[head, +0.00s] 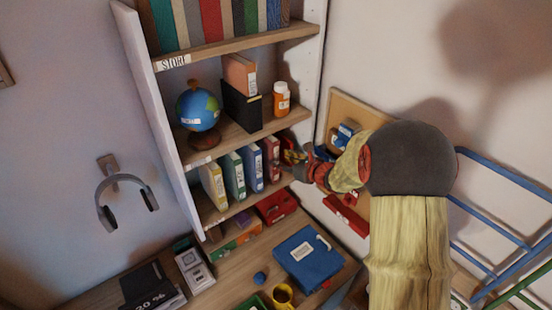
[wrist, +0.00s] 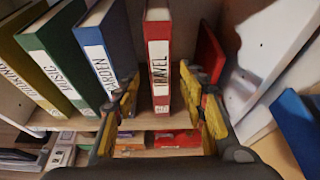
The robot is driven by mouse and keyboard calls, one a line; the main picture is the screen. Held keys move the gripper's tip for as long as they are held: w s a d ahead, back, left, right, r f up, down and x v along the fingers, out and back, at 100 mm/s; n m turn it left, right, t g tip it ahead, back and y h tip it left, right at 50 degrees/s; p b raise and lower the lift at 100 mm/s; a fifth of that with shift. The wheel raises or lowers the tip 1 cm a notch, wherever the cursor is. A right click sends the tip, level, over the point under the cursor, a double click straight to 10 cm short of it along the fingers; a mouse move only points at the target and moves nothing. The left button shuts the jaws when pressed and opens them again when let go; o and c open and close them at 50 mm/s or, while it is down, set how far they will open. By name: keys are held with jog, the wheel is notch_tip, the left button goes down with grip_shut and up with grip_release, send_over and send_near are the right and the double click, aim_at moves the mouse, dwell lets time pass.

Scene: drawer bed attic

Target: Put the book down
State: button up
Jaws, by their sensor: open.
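A red book labelled TRAVEL (wrist: 158,60) stands upright on the lower shelf (wrist: 145,122), its spine facing me. My gripper (wrist: 167,92) is open, with one yellow-padded finger to each side of the red book and a gap on both sides. I cannot tell how far the fingertips reach past the spine. In the head view my gripper (head: 293,165) is at the shelf's right end, partly hidden by my arm.
Blue GARDEN (wrist: 100,50), green MUSIC (wrist: 50,72) and yellow (wrist: 32,60) books stand left of the red one. The shelf's white side wall (wrist: 262,50) is close on the right. A blue binder (head: 308,258) and a mug (head: 283,294) are on the desk below.

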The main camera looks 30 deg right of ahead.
jog(key=shift+s+r, duration=0.2)
jog(key=shift+s, duration=0.1)
jog(key=s+a+r+n+g+y, duration=0.25)
jog(key=s+a+r+n, duration=0.4)
jog(key=a+n, duration=0.35)
jog(key=s+a+r+n+g+y, duration=0.25)
jog(key=s+a+r+n, duration=0.25)
jog(key=s+a+n, duration=0.5)
jog(key=s+a+n+g+h, duration=0.35)
jog(key=s+n, duration=0.25)
jog(key=s, duration=0.4)
jog(key=s+d+r+n+h, duration=0.1)
jog(key=s+d+n+h, duration=0.3)
jog(key=s, duration=0.5)
jog(key=d+n, duration=0.2)
jog(key=n, duration=0.1)
jog(key=shift+s+r+n+t, duration=0.3)
jog(key=shift+s+n+t, duration=0.05)
jog(key=shift+n, duration=0.05)
jog(key=shift+f, duration=0.1)
notch_tip(320, 180, down, 11)
jog(key=b, duration=1.1)
